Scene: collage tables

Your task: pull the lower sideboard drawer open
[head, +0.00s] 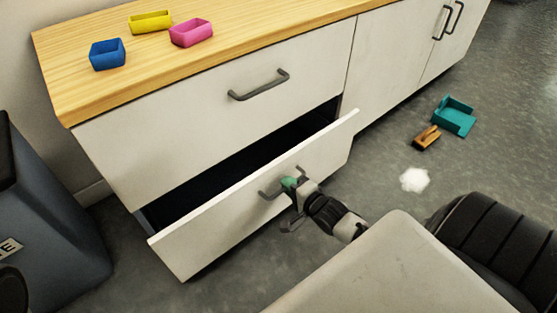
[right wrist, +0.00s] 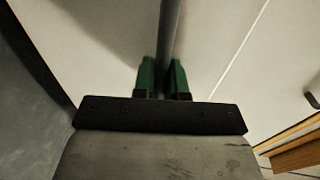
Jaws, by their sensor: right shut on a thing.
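The lower sideboard drawer (head: 240,215) is pulled partly out, and a dark gap shows behind its white front in the head view. Its dark bar handle (head: 266,194) is on the drawer front. My right gripper (head: 290,183) is at this handle with its green fingertips around the bar. In the right wrist view the two green fingers (right wrist: 162,75) stand on either side of the dark bar (right wrist: 170,35), shut on it. The inside of the drawer is mostly dark. My left gripper is not in view.
The upper drawer (head: 200,130) is shut. Blue (head: 107,54), yellow (head: 150,21) and pink (head: 191,33) trays stand on the wooden top. A teal dustpan (head: 454,116), a brown brush (head: 427,138) and a white patch (head: 414,179) are on the floor. A dark bin (head: 50,220) stands at left.

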